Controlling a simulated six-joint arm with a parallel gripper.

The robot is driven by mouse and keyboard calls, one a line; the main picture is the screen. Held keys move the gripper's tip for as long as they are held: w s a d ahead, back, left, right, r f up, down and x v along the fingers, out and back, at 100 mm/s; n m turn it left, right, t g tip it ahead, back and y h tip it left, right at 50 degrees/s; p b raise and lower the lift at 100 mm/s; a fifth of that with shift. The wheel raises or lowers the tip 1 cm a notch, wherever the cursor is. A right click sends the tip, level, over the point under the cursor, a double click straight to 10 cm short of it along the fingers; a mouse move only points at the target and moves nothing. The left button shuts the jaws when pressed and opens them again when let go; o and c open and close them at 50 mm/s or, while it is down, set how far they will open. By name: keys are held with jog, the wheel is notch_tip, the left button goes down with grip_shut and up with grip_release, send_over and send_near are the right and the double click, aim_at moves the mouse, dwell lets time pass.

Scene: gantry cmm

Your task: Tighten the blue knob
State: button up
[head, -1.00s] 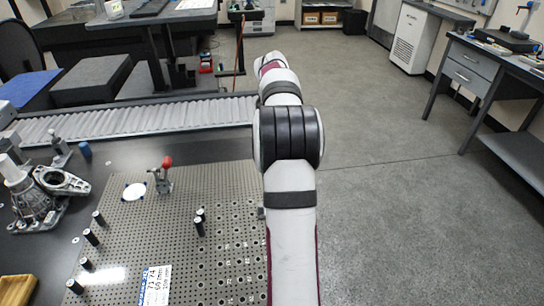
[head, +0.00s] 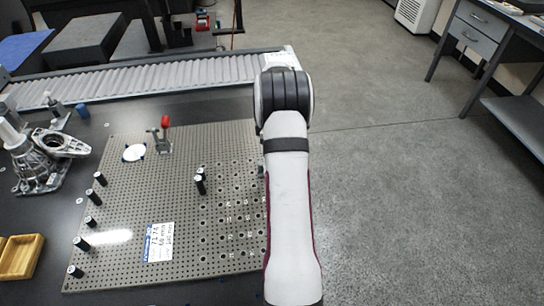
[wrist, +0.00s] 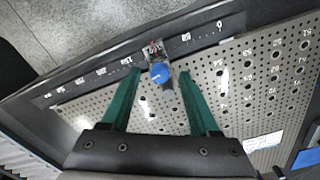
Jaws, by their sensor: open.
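The blue knob (wrist: 160,73) shows in the wrist view. It is a round blue cap on a small metal fixture at a dark scale-marked rail (wrist: 120,65) along the edge of the perforated plate. My gripper (wrist: 160,78) is open, with its two green fingers apart. In the picture the knob lies between the fingertips, with a gap on each side. I cannot tell how far the fingertips are above it. In the head view my arm hides the gripper, and I cannot make out the knob.
The perforated plate (head: 120,265) carries several black posts, a toggle clamp with a red handle (head: 166,121) and a white disc (head: 134,153). A metal casting (head: 35,165) and a yellow tray (head: 20,257) lie to the left. A roller conveyor (head: 150,75) runs behind. Open floor lies right.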

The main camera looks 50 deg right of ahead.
jog(key=shift+f, duration=0.4)
grip_shut()
jog(key=m, duration=0.4)
jog(key=shift+m, duration=0.4)
grip_release()
notch_tip(320, 180, up, 16)
